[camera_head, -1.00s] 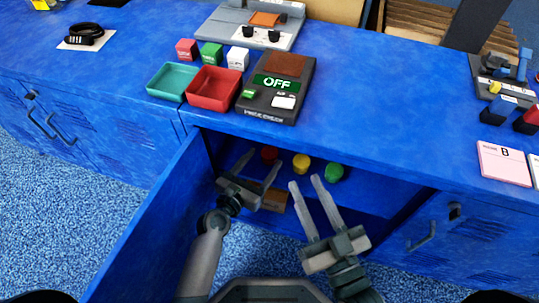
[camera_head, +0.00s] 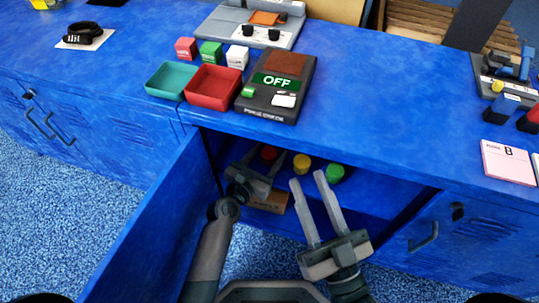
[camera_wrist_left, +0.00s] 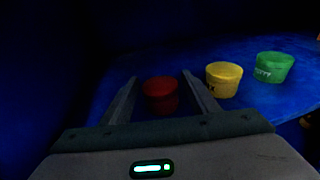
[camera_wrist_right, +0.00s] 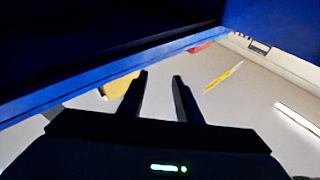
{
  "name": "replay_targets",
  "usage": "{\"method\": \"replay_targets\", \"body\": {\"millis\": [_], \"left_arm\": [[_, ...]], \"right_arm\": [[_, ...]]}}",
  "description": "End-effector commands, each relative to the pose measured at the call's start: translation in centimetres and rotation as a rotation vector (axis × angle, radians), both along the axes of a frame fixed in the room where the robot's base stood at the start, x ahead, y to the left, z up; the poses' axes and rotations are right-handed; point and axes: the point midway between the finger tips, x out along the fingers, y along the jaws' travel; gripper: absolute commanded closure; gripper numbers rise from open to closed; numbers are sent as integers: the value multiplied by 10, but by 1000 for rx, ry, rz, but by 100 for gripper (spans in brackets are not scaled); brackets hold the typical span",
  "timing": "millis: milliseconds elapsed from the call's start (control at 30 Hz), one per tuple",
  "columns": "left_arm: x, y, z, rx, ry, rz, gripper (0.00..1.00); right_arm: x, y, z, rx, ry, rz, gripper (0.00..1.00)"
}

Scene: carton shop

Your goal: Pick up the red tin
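The red tin (camera_head: 269,152) stands inside the open cabinet below the counter, at the left of a row of tins. In the left wrist view the red tin (camera_wrist_left: 161,93) shows between the two finger ends. My left gripper (camera_head: 264,159) is open, reaching into the cabinet, one finger on each side of the tin with gaps visible. My right gripper (camera_head: 308,180) is open and empty, in front of the cabinet opening. In the right wrist view its fingers (camera_wrist_right: 160,75) are apart with nothing between them.
A yellow tin (camera_head: 301,163) and a green tin (camera_head: 334,172) stand to the right of the red one. The open door (camera_head: 150,225) is left of my left arm. A brown box (camera_head: 270,201) lies lower in the cabinet. The counter edge overhangs the opening.

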Motion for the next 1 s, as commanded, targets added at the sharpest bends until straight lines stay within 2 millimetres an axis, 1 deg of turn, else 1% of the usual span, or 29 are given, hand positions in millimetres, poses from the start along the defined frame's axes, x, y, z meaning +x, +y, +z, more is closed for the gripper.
{"method": "replay_targets", "body": {"millis": [33,133,167,667,867,1000], "left_arm": [[0,0,0,0,0,0,59],[0,0,0,0,0,0,83],[0,0,0,0,0,0,84],[0,0,3,0,0,0,84],[0,0,8,0,0,0,84],[0,0,14,1,0,0,84]], "right_arm": [[0,0,0,0,0,0,69],[0,0,0,0,0,0,69],[0,0,0,0,0,0,69],[2,0,-3,-7,25,3,69],[11,-1,-22,-44,132,2,69],[17,-3,-40,-80,233,3,69]]}}
